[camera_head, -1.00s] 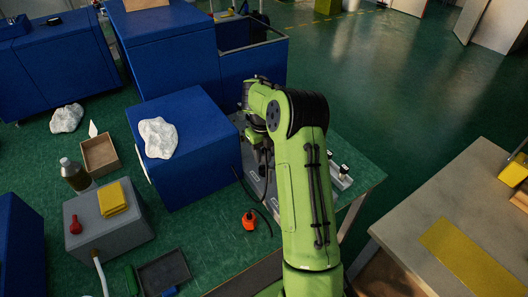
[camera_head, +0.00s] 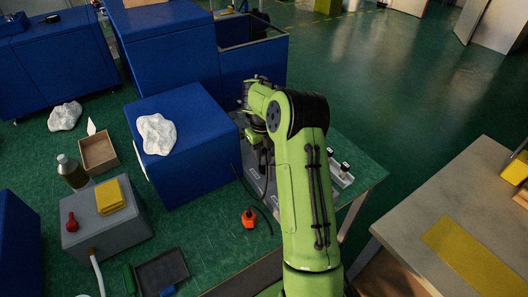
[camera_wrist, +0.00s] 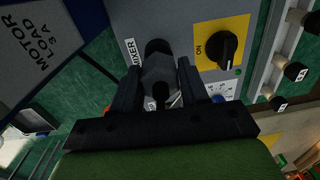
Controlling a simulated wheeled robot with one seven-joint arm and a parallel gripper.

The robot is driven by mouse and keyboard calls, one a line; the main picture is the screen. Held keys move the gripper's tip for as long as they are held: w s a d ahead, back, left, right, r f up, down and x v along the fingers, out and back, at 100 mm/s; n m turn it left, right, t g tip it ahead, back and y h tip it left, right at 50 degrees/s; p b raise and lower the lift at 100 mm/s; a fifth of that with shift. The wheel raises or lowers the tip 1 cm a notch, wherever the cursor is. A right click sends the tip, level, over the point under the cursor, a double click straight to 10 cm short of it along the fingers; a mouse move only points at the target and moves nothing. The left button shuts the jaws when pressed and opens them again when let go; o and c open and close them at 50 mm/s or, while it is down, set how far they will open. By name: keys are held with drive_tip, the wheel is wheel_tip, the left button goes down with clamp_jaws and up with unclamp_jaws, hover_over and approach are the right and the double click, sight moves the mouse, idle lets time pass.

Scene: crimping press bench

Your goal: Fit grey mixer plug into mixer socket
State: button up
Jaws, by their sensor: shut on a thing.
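In the wrist view my gripper (camera_wrist: 159,76) is shut on the grey mixer plug (camera_wrist: 157,69), which sits between its two dark fingers. Just beyond the plug is a dark round part, apparently the mixer socket (camera_wrist: 157,46), on a grey panel beside the label "MIXER". The plug overlaps the socket in this view, so I cannot tell whether it is in, touching or just short of it. In the head view my arm hides most of the gripper, and the plug and socket cannot be made out there.
A yellow plate with a black rotary knob (camera_wrist: 226,46) is right of the socket, with several black terminals (camera_wrist: 295,72) farther right. In the head view, a blue box (camera_head: 190,150) stands left of the panel (camera_head: 254,184). An orange plug (camera_head: 249,218) with a black cable lies in front.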

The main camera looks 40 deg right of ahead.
sight(262, 150)
drive_tip(key=shift+f+b, duration=0.8)
drive_tip(key=shift+f, duration=0.1)
drive_tip(key=o, duration=1.2)
drive_tip(key=shift+c, duration=0.2)
wheel_tip(262, 150, up, 16)
drive_tip(key=p, duration=0.4)
drive_tip(key=shift+a+f+p, duration=0.15)
drive_tip(key=shift+a+p, duration=0.2)
drive_tip(key=shift+p, duration=0.05)
